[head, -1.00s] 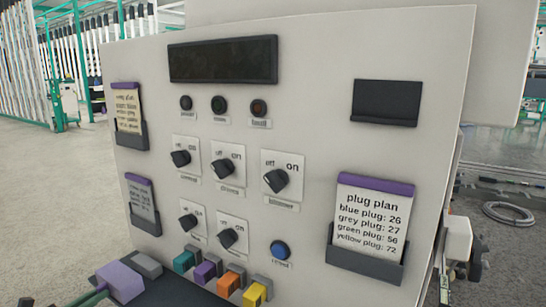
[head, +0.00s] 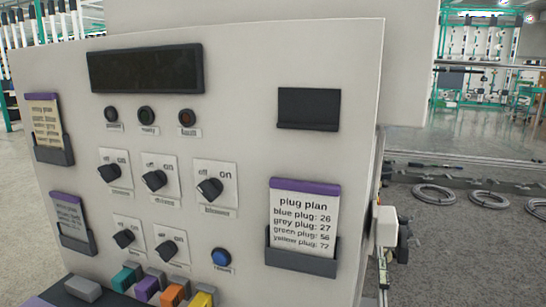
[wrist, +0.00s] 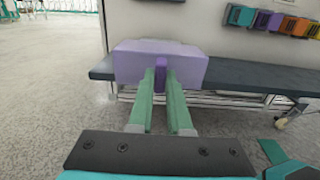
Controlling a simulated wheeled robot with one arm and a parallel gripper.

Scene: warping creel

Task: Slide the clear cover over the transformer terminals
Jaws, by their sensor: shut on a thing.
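My gripper (wrist: 161,88), with green fingers, is shut on a purple block (wrist: 190,64) in the wrist view. The fingers close on a narrow darker purple tab on the block's near side. The block is in front of a dark shelf (wrist: 240,78) and hides part of it; I cannot tell if they touch. I cannot make out a clear cover or transformer terminals in either view.
The control panel (head: 230,90) fills the head view, with knobs, lamps and a plug plan card (head: 303,218). Coloured plugs (head: 147,288) sit along its foot. A white box (head: 386,226) is at its right side. Cable coils (head: 440,194) lie on the floor at right.

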